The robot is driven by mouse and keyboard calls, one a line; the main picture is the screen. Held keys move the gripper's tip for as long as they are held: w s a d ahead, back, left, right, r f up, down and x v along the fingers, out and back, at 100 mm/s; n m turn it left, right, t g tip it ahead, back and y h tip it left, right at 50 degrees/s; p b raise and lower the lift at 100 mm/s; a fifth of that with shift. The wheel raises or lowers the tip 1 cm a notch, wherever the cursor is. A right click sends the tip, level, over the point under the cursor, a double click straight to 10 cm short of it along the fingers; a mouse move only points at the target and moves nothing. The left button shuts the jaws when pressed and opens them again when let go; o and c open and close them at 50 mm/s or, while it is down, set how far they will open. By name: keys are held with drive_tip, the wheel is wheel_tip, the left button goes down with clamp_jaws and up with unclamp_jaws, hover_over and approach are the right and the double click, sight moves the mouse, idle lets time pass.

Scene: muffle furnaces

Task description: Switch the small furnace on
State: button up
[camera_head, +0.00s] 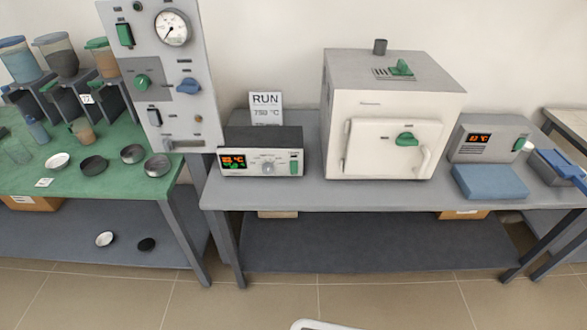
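A white box furnace (345,95) stands on the grey bench. Its front door (375,150) looks shut and bears a green knob (405,139) and a pale handle (424,160) at the right. A second green part (401,68) sits on its top. Left of it is a dark-topped control box (262,140) with a lit display (233,161), a round dial (267,168) and a green switch (294,164). Switch positions are too small to tell. My gripper is not in view.
A RUN card (266,100) stands behind the control box. A tall panel (205,105) with a gauge (172,28) and a green table (110,184) with jars and dishes are left. A blue pad (488,182) lies right. The bench's front strip is clear.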

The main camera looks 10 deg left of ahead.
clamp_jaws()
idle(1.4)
